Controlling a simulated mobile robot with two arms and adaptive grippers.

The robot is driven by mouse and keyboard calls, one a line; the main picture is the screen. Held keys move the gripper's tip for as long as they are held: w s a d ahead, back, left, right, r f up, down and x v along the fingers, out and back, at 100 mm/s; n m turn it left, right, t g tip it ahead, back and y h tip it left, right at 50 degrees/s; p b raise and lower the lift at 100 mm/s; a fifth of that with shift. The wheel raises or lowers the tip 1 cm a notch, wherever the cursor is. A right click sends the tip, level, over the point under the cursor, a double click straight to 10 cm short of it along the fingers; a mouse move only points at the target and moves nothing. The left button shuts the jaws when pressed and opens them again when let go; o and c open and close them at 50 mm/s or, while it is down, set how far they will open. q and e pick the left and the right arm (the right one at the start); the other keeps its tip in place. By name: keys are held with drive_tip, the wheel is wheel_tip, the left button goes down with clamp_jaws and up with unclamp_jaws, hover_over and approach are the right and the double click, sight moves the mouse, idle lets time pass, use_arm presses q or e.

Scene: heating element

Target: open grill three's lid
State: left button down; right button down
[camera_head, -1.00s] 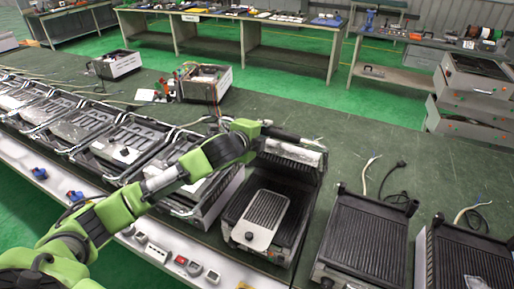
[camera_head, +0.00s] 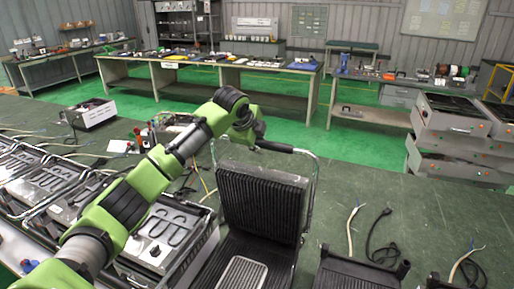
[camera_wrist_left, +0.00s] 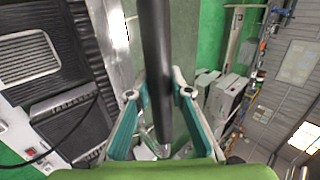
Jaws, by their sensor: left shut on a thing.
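The grill with the raised lid stands in the middle front of the head view, its lower plate (camera_head: 207,281) cut by the bottom edge. Its black ribbed lid (camera_head: 262,205) stands nearly upright, ribbed inner face toward me. A pale ribbed plate (camera_head: 241,274) lies on the lower plate. My left gripper (camera_head: 256,138) is at the top of the lid, on the black handle bar (camera_head: 275,146). In the left wrist view the dark handle (camera_wrist_left: 155,40) runs between the teal fingers (camera_wrist_left: 160,95), which close on it. My right gripper is not in view.
Grills with bare heating elements (camera_head: 162,240) line the bench to the left. An open ribbed grill (camera_head: 350,275) and loose cables (camera_head: 378,240) lie to the right. Grey stacked units (camera_head: 455,130) stand at the back right. The green bench top (camera_head: 345,175) behind the lid is mostly clear.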

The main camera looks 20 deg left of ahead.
use_arm(q)
drive_tip(key=shift+w+r, duration=0.25)
drive_tip(key=shift+w, duration=0.1)
drive_tip(key=c, duration=1.8)
unclamp_jaws()
drive_tip(key=shift+f, duration=0.1)
drive_tip(key=v, duration=1.2)
